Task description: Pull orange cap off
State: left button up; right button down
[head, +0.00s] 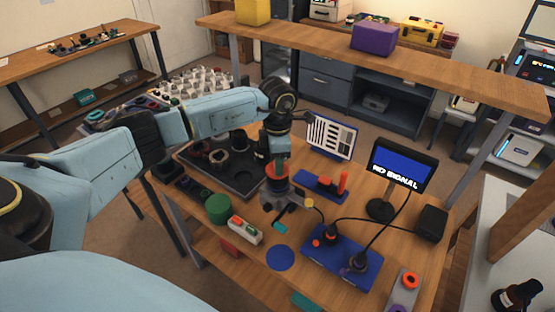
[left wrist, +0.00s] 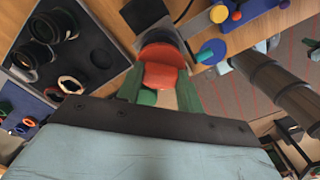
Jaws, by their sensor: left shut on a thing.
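The orange cap (head: 278,181) sits at the top of a grey holder (head: 276,197) on the wooden workbench. My left gripper (head: 277,168) reaches down over it from above. In the left wrist view, the cap (left wrist: 164,73) is between the two green fingers of my left gripper (left wrist: 160,88), which is shut on it. Whether the cap has parted from what is beneath it cannot be told, as the fingers and cap hide the joint. My right gripper does not show.
A dark tray (head: 240,184) with lens rings lies left of the holder. A green cylinder (head: 217,208) stands in front of the tray. A blue box with cables (head: 340,262) is at front right. A monitor (head: 402,166) stands at the right. A raised shelf (head: 400,58) crosses behind.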

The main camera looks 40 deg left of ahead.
pick_arm(q)
jog(key=shift+o, duration=1.3)
jog(key=c, duration=0.4)
jog(key=shift+r+p, duration=0.6)
jog(key=shift+r, duration=0.3)
jog(key=shift+r+p, duration=1.45)
jog(key=shift+r, duration=0.75)
